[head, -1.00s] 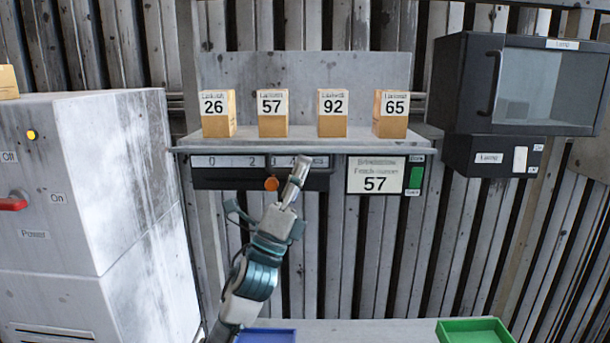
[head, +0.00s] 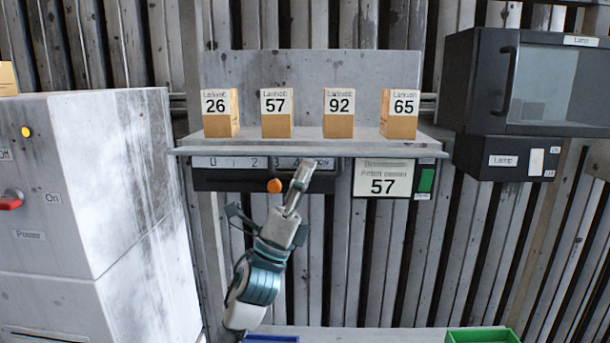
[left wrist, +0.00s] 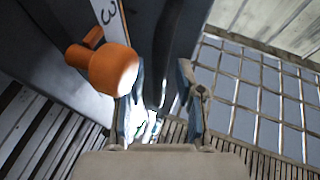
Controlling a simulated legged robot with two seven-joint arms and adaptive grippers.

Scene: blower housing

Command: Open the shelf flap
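The grey shelf (head: 300,147) holds several boxes with the numbers 26, 57, 92 and 65. Below it hangs a dark unit (head: 220,180) with a numbered scale and an orange knob (head: 275,186). I cannot tell which part is the flap. My left gripper (head: 303,172) points up at the scale, just right of the knob in the head view. In the left wrist view its two fingers (left wrist: 163,100) stand apart with nothing seen held between them. The knob (left wrist: 108,70) lies left of the fingers, outside the gap. My right gripper is not in view.
A sign reading 57 (head: 383,178) hangs right of the scale, with a green switch (head: 426,180). A black lamp box (head: 525,85) is at the right. A grey cabinet (head: 110,190) stands at the left. Blue (head: 270,339) and green (head: 482,336) trays are below.

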